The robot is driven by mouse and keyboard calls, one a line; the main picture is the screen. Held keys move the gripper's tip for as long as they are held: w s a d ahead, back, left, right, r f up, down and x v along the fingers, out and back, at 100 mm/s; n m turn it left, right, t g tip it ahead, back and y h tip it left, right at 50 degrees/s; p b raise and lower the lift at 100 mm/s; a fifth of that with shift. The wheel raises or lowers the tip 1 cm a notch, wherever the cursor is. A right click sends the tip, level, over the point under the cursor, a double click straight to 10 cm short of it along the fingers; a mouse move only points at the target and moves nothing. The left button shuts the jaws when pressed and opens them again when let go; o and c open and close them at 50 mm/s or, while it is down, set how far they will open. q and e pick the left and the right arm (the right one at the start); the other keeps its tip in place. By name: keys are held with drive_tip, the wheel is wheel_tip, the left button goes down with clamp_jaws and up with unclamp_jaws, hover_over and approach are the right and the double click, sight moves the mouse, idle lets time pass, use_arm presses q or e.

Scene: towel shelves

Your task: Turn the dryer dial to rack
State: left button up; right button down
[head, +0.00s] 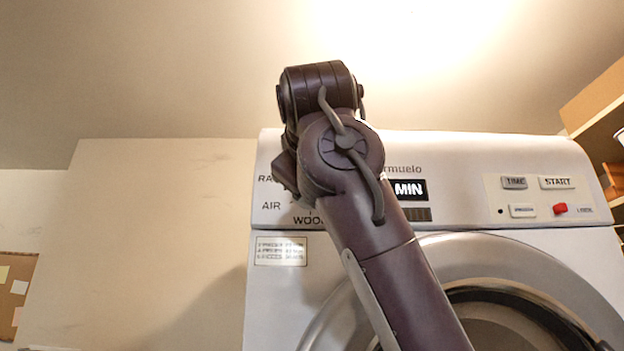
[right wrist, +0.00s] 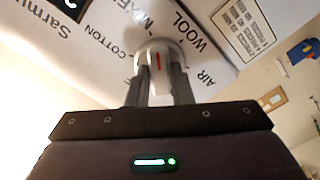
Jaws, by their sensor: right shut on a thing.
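The dryer (head: 450,150) fills the right half of the head view. Its white dial (right wrist: 153,50) shows in the right wrist view with a red mark on its grip bar. My right gripper (right wrist: 160,72) is shut on the dial, one dark finger on each side of the bar. The red mark runs nearly straight up and down in that view; I cannot tell exactly which label it points to. WOOL, AIR, COTTON and part of MIXED are readable around the dial. In the head view my right arm hides the dial; part of the RACK label (head: 268,179) shows at left.
The dryer's display (head: 408,190) reads MIN, partly covered by my arm. The TIME (head: 514,183) and START (head: 557,183) buttons and a red switch (head: 560,209) are at right. The round door (head: 530,260) is below. Wooden shelves (head: 600,110) stand at far right.

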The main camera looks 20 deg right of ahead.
drive_tip(key=shift+w+a+f+m, duration=0.1)
drive_tip(key=shift+a+m, duration=0.05)
drive_tip(key=shift+m, duration=8.15)
drive_tip(key=shift+w+a+m, duration=0.1)
drive_tip(key=shift+m, duration=8.2)
drive_tip(key=c, duration=1.3)
unclamp_jaws()
drive_tip(key=shift+s, duration=0.15)
